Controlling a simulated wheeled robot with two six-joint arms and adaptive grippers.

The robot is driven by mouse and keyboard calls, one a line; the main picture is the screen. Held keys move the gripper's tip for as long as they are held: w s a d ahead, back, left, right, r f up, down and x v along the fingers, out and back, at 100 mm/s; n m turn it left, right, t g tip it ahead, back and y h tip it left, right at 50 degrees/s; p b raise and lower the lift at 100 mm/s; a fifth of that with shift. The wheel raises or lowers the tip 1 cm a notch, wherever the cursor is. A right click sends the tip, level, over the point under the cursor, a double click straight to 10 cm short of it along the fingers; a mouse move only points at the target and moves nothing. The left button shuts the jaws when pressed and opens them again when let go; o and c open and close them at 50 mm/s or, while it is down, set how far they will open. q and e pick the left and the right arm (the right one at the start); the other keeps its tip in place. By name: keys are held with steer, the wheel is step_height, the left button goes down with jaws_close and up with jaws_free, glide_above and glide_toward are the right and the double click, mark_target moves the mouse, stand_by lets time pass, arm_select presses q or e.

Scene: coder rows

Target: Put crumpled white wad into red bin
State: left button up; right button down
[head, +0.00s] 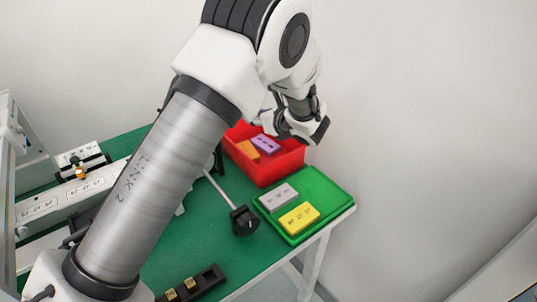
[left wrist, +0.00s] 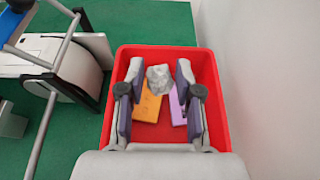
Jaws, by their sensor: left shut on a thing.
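The crumpled white wad (left wrist: 159,78) shows greyish white between the fingertips of my left gripper (left wrist: 157,80) in the left wrist view. The gripper is shut on it and holds it over the red bin (left wrist: 122,62). In the head view my left gripper (head: 303,132) is above the right part of the red bin (head: 282,169), and the wad is hidden there. An orange block (left wrist: 147,104) and a purple block (left wrist: 178,106) lie in the bin. My right gripper is in neither view.
A green tray (head: 337,197) with a grey block (head: 278,197) and a yellow block (head: 299,217) stands in front of the bin. A black knob on a rod (head: 244,220) is left of the tray. A dark holder (head: 190,287) is near the front. A white wall rises close on the right.

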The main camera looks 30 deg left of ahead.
arm_select(q)
steer(key=f+b, duration=0.1)
steer(key=f, duration=0.1)
steer(key=f+b, duration=0.1)
steer(key=f, duration=0.2)
steer(key=shift+w+a, duration=0.2)
steer(key=shift+r, duration=0.1)
steer(key=o, duration=0.8)
steer(key=shift+s+d, duration=0.1)
steer(key=v, duration=0.7)
